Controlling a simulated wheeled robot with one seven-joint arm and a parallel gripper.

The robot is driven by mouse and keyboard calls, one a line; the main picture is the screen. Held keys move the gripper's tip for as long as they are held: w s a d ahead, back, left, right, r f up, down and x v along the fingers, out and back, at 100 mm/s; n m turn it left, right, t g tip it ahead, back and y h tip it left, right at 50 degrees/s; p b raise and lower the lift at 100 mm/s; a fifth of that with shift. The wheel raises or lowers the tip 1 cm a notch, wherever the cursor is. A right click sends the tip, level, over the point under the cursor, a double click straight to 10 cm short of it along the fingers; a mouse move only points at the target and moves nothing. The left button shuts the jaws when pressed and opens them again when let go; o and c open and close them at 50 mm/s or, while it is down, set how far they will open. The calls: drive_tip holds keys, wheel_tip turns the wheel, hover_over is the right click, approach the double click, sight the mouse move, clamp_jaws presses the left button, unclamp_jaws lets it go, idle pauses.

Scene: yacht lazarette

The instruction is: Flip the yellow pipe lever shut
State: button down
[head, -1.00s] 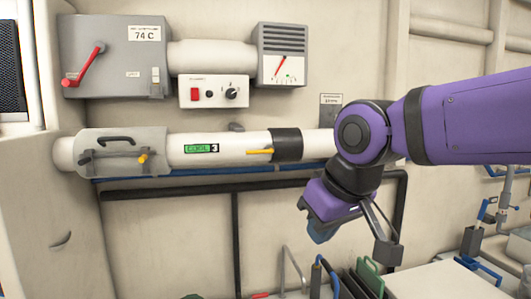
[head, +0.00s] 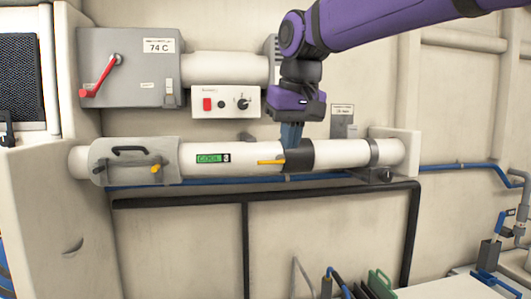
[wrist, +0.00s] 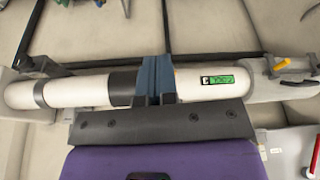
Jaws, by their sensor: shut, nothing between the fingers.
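The yellow pipe lever (head: 271,162) lies along the white pipe (head: 345,154), pointing left from the black band (head: 300,155). My gripper (head: 291,146) points down with its blue fingers closed together and empty. In the head view the fingertips are at the band, just above and right of the lever's right end; I cannot tell whether they touch. In the wrist view, the fingers (wrist: 158,75) cross in front of the pipe beside the black band (wrist: 123,87), and the lever is hidden there. A second yellow handle (head: 155,169) sits on the grey pipe cover (head: 122,170).
A grey box with a red lever (head: 102,75) and a small switch panel (head: 225,102) are on the wall above the pipe. A blue pipe (head: 330,176) and a black rail (head: 200,198) run below. A green label (head: 209,158) is left of the lever.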

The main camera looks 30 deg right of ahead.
wheel_tip(320, 180, up, 9)
drive_tip(key=m+g, duration=0.2)
hover_over(265, 162)
drive_tip(key=s, duration=0.3)
drive_tip(key=shift+w+a+f, duration=0.2)
drive_tip(key=shift+a, duration=0.15)
drive_tip(key=w+f, duration=0.1)
drive_tip(key=f, duration=0.8)
drive_tip(key=w+f, duration=0.1)
drive_tip(key=f, duration=0.3)
drive_tip(key=shift+w+d+f, duration=0.3)
drive_tip(key=shift+d+f, duration=0.1)
drive_tip(key=shift+a+f, duration=0.1)
